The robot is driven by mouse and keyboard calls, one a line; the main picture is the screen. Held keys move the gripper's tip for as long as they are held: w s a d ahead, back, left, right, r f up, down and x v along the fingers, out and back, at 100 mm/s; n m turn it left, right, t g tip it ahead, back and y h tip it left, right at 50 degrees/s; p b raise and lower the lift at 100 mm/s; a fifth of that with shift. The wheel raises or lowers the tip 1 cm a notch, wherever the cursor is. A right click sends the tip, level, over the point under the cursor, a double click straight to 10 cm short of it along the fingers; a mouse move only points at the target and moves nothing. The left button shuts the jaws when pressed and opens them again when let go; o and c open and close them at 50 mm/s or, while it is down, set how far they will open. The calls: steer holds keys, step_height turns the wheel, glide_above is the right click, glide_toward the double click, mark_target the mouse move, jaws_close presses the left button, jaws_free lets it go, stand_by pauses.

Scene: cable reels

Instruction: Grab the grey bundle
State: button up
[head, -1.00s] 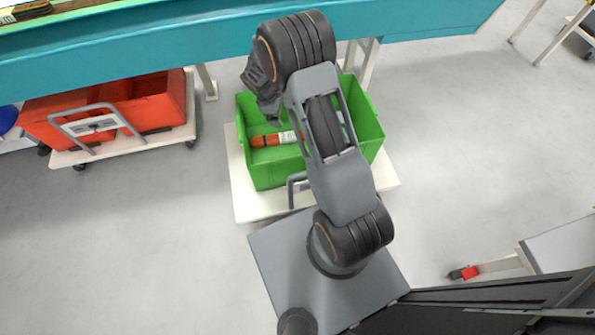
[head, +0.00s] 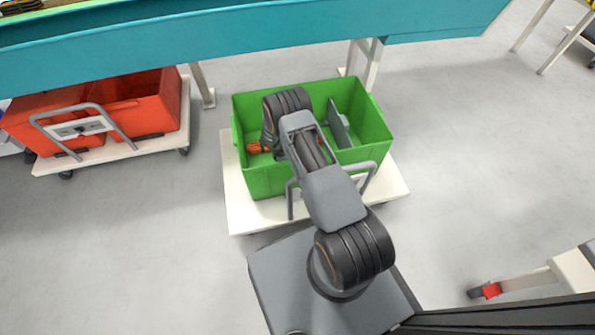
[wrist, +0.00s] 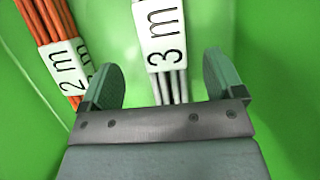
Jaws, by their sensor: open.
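The grey bundle (wrist: 171,88) shows in the wrist view as several grey cables with a white "3 m" label. It lies inside the green crate (head: 268,182), and its label and cables show between the two fingertips of my gripper (wrist: 160,78). The jaws are apart, one finger to each side of the bundle in the picture. I cannot tell how far below the fingers it is. In the head view my arm hides the bundle and the gripper.
Orange bundles (wrist: 55,30) labelled "2 m" lie to the left in the crate; one shows in the head view (head: 258,147). A grey plate (head: 338,124) stands at the crate's right. Red crates (head: 150,105) are on a trolley at left. A teal conveyor (head: 270,38) runs behind.

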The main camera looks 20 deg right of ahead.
steer(key=shift+b+x, duration=1.45)
steer(key=shift+x, duration=1.6)
steer(key=shift+s+r, duration=0.1)
steer(key=shift+s, duration=0.05)
steer(key=c, duration=1.3)
steer(key=shift+o, duration=0.2)
